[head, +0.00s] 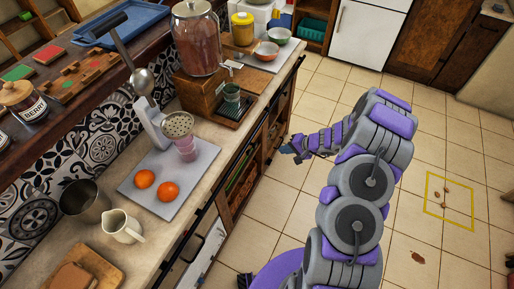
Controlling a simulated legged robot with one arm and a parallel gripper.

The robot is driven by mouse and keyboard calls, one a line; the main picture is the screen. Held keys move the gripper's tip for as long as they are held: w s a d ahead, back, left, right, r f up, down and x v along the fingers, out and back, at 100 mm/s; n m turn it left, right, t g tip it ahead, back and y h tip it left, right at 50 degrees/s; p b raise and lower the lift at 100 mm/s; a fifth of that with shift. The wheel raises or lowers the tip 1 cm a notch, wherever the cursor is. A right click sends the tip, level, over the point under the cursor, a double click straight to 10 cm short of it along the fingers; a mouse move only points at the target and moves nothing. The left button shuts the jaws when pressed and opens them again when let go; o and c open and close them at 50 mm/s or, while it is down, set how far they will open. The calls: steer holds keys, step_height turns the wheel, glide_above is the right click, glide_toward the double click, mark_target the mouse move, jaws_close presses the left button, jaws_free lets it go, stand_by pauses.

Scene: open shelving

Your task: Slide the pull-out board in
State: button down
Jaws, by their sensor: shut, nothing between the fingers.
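My gripper (287,150) hangs over the tiled floor in front of the counter, pointing left toward its open shelves. It is small in the picture, looks shut and has nothing visible in it. It appears apart from the counter front. A pale panel (206,250) shows below the counter's front edge at the bottom; I cannot tell whether it is the pull-out board or how far out it stands. No other board clearly sticks out from the counter front.
The counter (150,250) runs along the left. The tiled floor on the right is mostly clear, with a yellow marked square (427,190).

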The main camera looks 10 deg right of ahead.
mark_target(253, 145)
steer(key=w+a+r+b+x, duration=0.1)
steer(key=r+b+x, duration=0.1)
steer(key=x, duration=1)
steer(key=shift+a+f+b, duration=0.15)
steer(key=shift+a+b, duration=0.15)
steer(key=shift+b, duration=0.05)
steer(key=shift+w, duration=0.1)
steer(key=w+a, duration=0.2)
steer(key=shift+a+b, duration=0.35)
steer(key=shift+w+a, duration=0.15)
steer(key=shift+a, duration=0.2)
steer(key=shift+d, duration=0.1)
